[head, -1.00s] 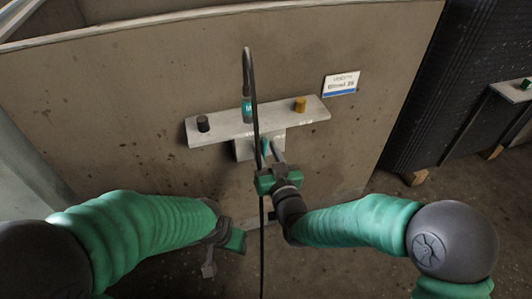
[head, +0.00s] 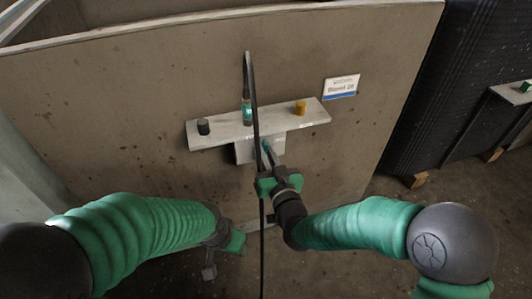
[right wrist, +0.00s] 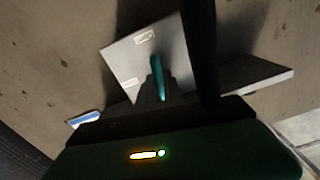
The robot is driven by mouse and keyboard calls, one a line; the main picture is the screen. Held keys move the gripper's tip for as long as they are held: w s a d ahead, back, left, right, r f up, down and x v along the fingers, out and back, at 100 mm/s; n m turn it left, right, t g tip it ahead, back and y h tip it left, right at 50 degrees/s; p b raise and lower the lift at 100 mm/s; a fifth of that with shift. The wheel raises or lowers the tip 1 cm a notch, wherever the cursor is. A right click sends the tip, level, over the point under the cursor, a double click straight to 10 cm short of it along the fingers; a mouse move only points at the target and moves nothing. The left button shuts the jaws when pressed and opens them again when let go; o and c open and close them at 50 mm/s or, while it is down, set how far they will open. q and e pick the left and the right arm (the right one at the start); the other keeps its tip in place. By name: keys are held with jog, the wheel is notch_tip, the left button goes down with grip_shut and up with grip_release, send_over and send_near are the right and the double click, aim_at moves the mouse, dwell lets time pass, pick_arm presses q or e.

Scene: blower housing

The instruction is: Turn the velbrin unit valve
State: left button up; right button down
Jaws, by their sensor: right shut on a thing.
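The valve's teal handle (head: 266,146) sits on a grey block (head: 246,152) under the shelf on the brown housing wall. In the right wrist view the handle (right wrist: 157,75) stands in front of a pale labelled plate (right wrist: 135,60). My right gripper (head: 269,156) is at the block and shut on the handle; its fingers partly hide the handle's base. My left gripper (head: 222,252) hangs low, away from the wall and the valve. Its jaw opening is not clear.
A black hose (head: 255,90) hangs down in front of the block. A sign (head: 342,86) is on the wall. Dark ribbed panels stand at the right.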

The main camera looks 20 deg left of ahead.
jog(key=shift+w+d+f+m+p, duration=0.15)
jog(key=shift+m+p, duration=0.7)
jog(key=shift+m, duration=1.8)
jog(key=shift+d+f+m+p, duration=0.15)
jog(key=shift+m+p, duration=0.7)
jog(key=shift+m, duration=1.75)
jog(key=shift+w+d+f+m+p, duration=0.15)
jog(key=shift+m+p, duration=0.7)
jog(key=shift+m, duration=1.8)
jog(key=shift+s+a, duration=0.1)
jog(key=shift+f, duration=0.1)
jog(key=c, duration=1.5)
grip_release()
jog(key=shift+o, duration=0.2)
jog(key=shift+s+r, duration=0.15)
jog(key=shift+r, duration=0.05)
